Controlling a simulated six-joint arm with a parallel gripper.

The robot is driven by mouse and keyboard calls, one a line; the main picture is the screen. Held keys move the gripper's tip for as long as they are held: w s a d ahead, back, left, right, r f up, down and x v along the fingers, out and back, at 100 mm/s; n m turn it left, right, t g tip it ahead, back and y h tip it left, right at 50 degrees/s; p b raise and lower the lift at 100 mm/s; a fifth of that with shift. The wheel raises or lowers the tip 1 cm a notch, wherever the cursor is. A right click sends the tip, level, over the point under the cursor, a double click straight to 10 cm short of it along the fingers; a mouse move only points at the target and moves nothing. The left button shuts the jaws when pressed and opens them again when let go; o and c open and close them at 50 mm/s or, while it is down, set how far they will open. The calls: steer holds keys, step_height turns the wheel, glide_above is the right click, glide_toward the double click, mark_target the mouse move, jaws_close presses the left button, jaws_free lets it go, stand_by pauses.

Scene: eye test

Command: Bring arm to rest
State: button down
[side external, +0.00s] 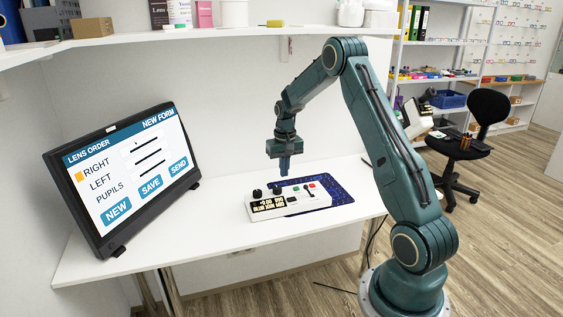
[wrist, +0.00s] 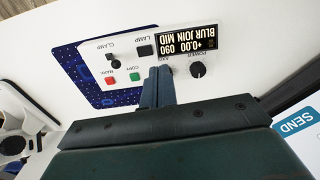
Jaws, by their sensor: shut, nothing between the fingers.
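My gripper (side external: 285,168) is shut and empty, pointing down above the white control box. In the wrist view its closed fingers (wrist: 157,88) cover part of the box's face. The white control box (side external: 262,212) lies on the desk, partly on a dark blue patterned mat (side external: 341,191). Its lit display reads "+0.00 090" and "BLUR JOIN MID" in the wrist view (wrist: 186,41). The box has black knobs, a small lever, and red and green buttons. A gap shows between my fingertips and the box in the side view.
A monitor (side external: 128,172) showing a "LENS ORDER" form stands on the left of the white desk (side external: 190,236). A white shelf (side external: 180,36) with boxes hangs above. A black chair (side external: 487,108) stands at the back right. The desk's front is clear.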

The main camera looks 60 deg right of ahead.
steer(key=s+a+r+n+t, duration=0.1)
steer(key=s+a+r+n, duration=0.15)
steer(key=a+r, duration=0.7)
steer(key=s+a+r+n+t, duration=0.1)
steer(key=s+a+r+n, duration=0.15)
steer(key=a+r, duration=0.7)
steer(key=s+a+r+n+t, duration=0.1)
steer(key=s+a, duration=0.5)
steer(key=s, duration=0.3)
steer(key=s+a+n+t, duration=0.2)
steer(key=s+a, duration=0.5)
steer(key=s, duration=0.2)
steer(key=shift+s+a+r, duration=0.15)
steer(key=shift+s+r, duration=0.1)
steer(key=shift+r, duration=0.15)
